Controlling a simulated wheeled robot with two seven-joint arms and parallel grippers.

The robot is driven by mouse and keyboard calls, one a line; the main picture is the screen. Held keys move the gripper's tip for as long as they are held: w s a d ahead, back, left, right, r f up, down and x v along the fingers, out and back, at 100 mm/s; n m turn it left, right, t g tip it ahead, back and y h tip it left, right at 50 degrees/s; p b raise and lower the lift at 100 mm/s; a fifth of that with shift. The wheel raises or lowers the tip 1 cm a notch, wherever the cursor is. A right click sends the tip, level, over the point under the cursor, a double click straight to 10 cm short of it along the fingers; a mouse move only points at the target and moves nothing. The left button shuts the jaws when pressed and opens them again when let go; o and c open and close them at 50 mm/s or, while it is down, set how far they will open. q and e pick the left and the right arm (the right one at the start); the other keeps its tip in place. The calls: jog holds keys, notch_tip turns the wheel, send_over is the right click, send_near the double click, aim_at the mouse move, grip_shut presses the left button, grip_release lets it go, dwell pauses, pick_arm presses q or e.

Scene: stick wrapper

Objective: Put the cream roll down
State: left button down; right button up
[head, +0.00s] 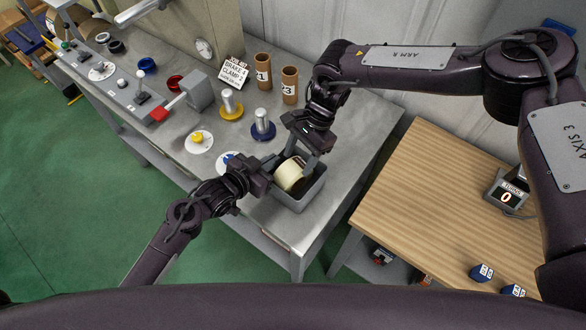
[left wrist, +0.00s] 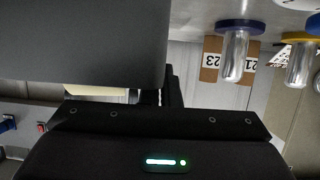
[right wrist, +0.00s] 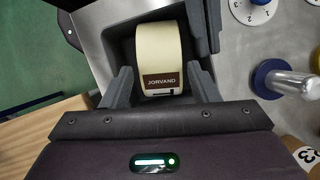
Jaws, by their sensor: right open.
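The cream roll (head: 290,174) lies in a grey open bin (head: 300,204) near the table's front corner. In the right wrist view the cream roll (right wrist: 159,50) shows its brown JORVAND label, inside the bin (right wrist: 112,38). My right gripper (right wrist: 163,86) is open, one finger on each side of the roll with gaps; it reaches down into the bin from above in the head view (head: 303,158). My left gripper (head: 267,178) is at the bin's left wall. In the left wrist view a large grey surface hides most of its fingers, so its grip is unclear.
A blue-based spindle (head: 263,130) and a yellow-based spindle (head: 230,104) stand behind the bin. Two brown tubes (head: 289,85) marked 21 and 23 stand farther back. A wooden table (head: 430,190) is to the right, with a small counter display (head: 507,193).

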jog(key=v, duration=0.5)
jog(key=shift+d+r, duration=0.1)
pick_arm(q)
jog(key=c, duration=1.6)
grip_release()
